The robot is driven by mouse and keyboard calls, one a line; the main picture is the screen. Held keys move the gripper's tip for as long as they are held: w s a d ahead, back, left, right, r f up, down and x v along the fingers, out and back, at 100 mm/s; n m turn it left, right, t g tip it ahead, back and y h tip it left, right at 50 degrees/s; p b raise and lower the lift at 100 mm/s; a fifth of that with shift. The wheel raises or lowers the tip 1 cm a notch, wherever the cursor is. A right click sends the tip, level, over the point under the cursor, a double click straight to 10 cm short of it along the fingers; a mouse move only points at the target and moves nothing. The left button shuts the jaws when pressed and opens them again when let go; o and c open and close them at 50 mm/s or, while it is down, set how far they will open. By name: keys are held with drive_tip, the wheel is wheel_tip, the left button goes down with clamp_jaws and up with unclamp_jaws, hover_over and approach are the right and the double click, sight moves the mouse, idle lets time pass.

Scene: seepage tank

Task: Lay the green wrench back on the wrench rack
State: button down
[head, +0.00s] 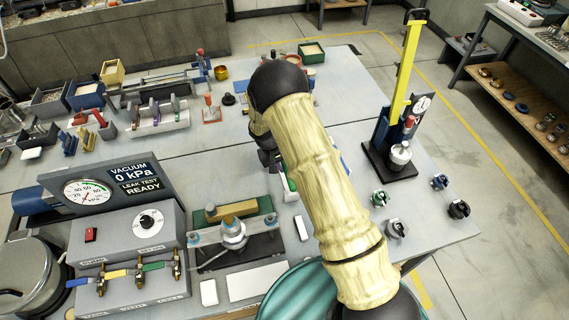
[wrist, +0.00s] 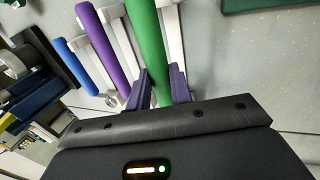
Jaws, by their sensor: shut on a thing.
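The green wrench (wrist: 146,38) shows in the wrist view as a thick green handle running up out of the picture. My gripper (wrist: 160,80) is shut on it, with one dark finger on each side. Its far end is out of view. The white wrench rack (wrist: 173,28) lies under and beside the handles. A purple wrench (wrist: 105,48) and a blue wrench (wrist: 76,65) lie to the left, roughly in line with the green one. I cannot tell whether the green wrench touches the rack. In the head view my arm hides most of this spot.
In the head view, a gauge stand with a yellow lever (head: 404,75) rises right of my arm. Several small fittings (head: 396,228) sit near the right edge. A control box (head: 130,245) and a clamp fixture (head: 233,235) stand at front left. A tool tray (head: 158,120) lies further back.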

drive_tip(key=shift+f+b, duration=0.95)
drive_tip(key=shift+f, duration=0.8)
drive_tip(key=c, duration=1.2)
unclamp_jaws()
drive_tip(key=shift+o, duration=0.2)
drive_tip(key=b+v, duration=0.4)
drive_tip(key=v, duration=1.3)
drive_tip(key=shift+r+b, duration=0.25)
drive_tip(key=shift+b, duration=0.05)
drive_tip(key=shift+s, duration=0.1)
